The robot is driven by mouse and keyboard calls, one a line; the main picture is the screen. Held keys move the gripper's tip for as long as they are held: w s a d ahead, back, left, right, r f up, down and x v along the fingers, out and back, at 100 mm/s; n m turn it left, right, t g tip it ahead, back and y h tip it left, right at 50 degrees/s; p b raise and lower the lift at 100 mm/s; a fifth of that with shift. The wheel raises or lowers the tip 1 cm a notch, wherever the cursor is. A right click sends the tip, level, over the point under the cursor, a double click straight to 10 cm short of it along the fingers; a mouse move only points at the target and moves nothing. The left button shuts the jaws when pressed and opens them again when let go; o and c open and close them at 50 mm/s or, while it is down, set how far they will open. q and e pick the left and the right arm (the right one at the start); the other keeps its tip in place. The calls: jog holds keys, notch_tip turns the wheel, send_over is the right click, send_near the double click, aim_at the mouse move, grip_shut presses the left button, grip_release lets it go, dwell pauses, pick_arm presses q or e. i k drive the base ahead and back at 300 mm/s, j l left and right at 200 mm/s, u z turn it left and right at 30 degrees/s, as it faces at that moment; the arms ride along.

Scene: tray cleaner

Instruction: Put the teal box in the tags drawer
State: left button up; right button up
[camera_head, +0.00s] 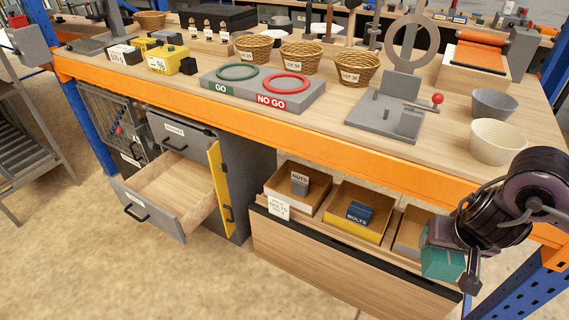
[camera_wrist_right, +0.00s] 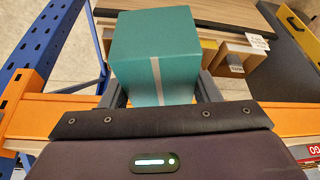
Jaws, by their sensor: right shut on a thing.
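My right gripper (camera_head: 462,268) is shut on the teal box (camera_head: 442,264), which is held in the air at the right, in front of the lower shelf. In the right wrist view the teal box (camera_wrist_right: 150,45), with a pale stripe, sits between the fingers of the gripper (camera_wrist_right: 158,92). An open drawer (camera_head: 150,211) sticks out of the grey cabinet at the left; its wooden inside looks empty. Its front has a small label that I cannot read. My left gripper is not in view.
A yellow panel (camera_head: 220,187) stands upright along the open drawer's right side. Bins marked nuts (camera_head: 270,195) and bolts (camera_head: 347,228) sit on the lower shelf. The orange bench edge (camera_head: 330,148) runs above. Floor in front of the drawer is clear.

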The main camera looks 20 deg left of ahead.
aim_at(185, 190)
jog(key=i+j, duration=0.15)
jog(key=j, duration=0.6)
jog(key=i+j, duration=0.1)
jog(key=j, duration=0.6)
jog(key=i+j, duration=0.15)
jog(key=j, duration=0.6)
jog(key=i+j, duration=0.15)
jog(key=j, duration=0.55)
jog(key=i+j, duration=0.15)
jog(key=j, duration=0.6)
jog(key=i+j, duration=0.1)
jog(key=j, duration=0.6)
jog(key=i+j, duration=0.15)
jog(key=j, duration=0.6)
jog(key=i+j, duration=0.15)
jog(key=j, duration=0.55)
